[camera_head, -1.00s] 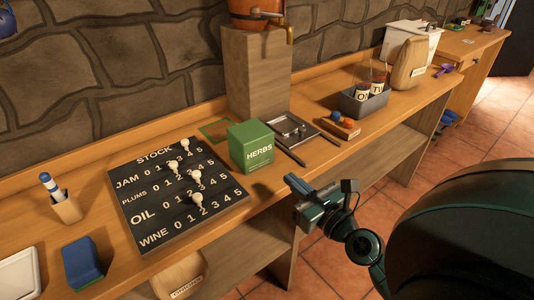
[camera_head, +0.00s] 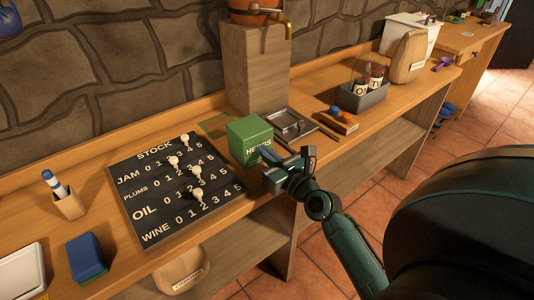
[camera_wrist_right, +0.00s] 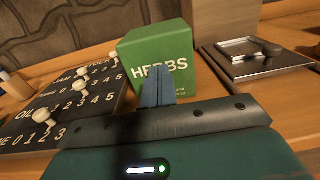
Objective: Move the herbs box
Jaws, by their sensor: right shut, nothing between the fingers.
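The herbs box (camera_head: 247,136) is a green cube with white HERBS lettering. It stands upright on the wooden counter, between the black stock board (camera_head: 130,180) and a metal tray. In the right wrist view the box (camera_wrist_right: 155,50) is straight ahead, with the fingers overlapping its lettered face. My right gripper (camera_head: 268,154) is shut and empty at the front of the box; I cannot tell whether it touches it. My left gripper is not in view.
The stock board with white pegs is close on the left. The counter's front edge is near the gripper.

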